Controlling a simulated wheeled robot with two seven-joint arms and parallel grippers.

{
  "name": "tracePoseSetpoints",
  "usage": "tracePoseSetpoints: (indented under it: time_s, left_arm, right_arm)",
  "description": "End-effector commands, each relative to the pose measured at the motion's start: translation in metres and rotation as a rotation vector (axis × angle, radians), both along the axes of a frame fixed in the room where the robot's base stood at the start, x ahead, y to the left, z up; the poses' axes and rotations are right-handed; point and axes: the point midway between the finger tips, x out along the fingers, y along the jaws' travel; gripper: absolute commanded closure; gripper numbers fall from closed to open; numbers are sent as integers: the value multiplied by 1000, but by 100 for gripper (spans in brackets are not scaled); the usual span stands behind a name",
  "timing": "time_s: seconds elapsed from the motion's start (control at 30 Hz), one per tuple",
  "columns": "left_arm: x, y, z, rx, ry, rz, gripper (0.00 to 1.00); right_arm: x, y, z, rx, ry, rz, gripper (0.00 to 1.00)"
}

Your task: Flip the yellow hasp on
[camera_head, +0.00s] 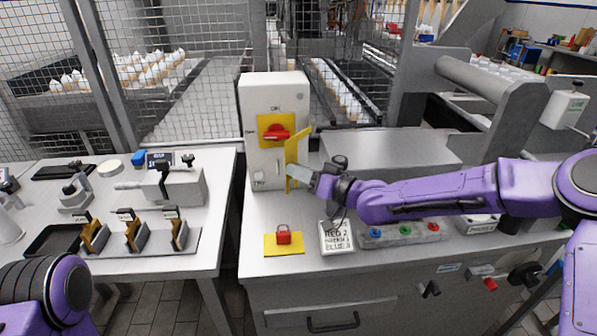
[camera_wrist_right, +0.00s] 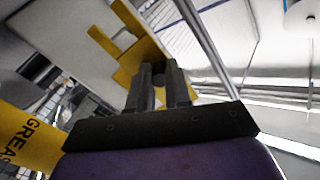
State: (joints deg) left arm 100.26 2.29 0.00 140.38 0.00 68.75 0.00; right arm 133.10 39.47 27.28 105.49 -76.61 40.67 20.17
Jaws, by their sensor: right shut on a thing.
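The yellow hasp (camera_head: 298,150) is an upright plate at the right front edge of a white switch box (camera_head: 262,92). It stands out from the box beside a red rotary switch (camera_head: 276,133) on a yellow square plate. My right gripper (camera_head: 292,173) reaches in from the right and is shut on the hasp's lower part. In the right wrist view the fingers (camera_wrist_right: 160,85) close on the yellow hasp (camera_wrist_right: 138,58); the exact contact is partly hidden by the fingers. My left arm shows at the lower left, but its gripper is out of view.
A yellow GREASE container (camera_wrist_right: 25,135) shows in the wrist view.

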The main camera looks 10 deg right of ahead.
Motion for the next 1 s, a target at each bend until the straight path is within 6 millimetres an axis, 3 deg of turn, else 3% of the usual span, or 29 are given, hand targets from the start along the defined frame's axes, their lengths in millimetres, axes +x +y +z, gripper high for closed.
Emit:
tracePoseSetpoints:
  time_s: [0.27, 0.3, 0.37, 0.4, 0.73, 1.0]
  left_arm:
    - [0, 0, 0, 0, 0, 0, 31]
    - [0, 0, 0, 0, 0, 0, 31]
    - [0, 0, 0, 0, 0, 0, 31]
    - [0, 0, 0, 0, 0, 0, 31]
    - [0, 0, -1, 0, 0, 0, 31]
    - [0, 0, -3, 0, 0, 0, 31]
  right_arm:
    - [0, -1, 1, 1, -1, -1, 100]
    - [0, -1, 1, 2, -2, -1, 79]
    - [0, -1, 1, 2, -2, -1, 59]
    - [0, -1, 1, 1, -1, -1, 56]
    - [-4, -5, 1, 1, -3, -1, 56]
    - [-49, -45, 3, 3, -5, -4, 56]
